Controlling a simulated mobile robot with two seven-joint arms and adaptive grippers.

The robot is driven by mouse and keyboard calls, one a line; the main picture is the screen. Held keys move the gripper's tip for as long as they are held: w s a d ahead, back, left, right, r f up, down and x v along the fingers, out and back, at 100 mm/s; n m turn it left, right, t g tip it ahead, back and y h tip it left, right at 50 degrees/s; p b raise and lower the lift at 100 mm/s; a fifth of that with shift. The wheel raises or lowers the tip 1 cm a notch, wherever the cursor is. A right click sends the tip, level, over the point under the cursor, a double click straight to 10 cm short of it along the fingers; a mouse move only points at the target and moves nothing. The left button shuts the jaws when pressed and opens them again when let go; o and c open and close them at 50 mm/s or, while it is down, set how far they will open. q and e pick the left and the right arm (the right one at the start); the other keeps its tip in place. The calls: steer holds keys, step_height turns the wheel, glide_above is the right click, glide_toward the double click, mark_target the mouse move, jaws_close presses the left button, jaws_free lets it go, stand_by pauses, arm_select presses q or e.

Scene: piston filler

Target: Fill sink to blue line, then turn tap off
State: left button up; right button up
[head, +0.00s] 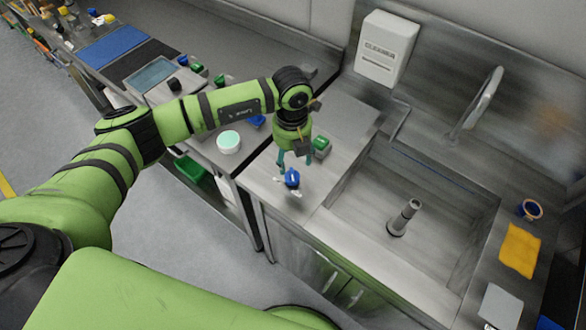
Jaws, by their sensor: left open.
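The steel sink (440,185) is at the right of the head view, with a grey upright pipe (404,217) standing on its floor. The curved tap spout (482,103) rises behind the basin. A small blue knob (292,178) with pale metal parts at its base is on the counter left of the sink; it may be the tap's control. My left gripper (294,162) is open, pointing down just above the blue knob, with its fingertips near it. I cannot tell whether they touch. My right gripper is out of view.
A green-topped block (321,146) sits close to the right of my left gripper. A white round tub (228,142) stands left on the counter. A cleaner dispenser (387,48) hangs on the back wall. A yellow cloth (520,250) and blue cup (530,209) lie right of the sink.

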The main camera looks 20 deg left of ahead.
mark_target(292, 174)
arm_select(q)
steer(key=shift+f, duration=0.35)
steer(key=shift+f+p, duration=1.1)
steer(key=shift+f, duration=2)
steer(key=c, duration=1.1)
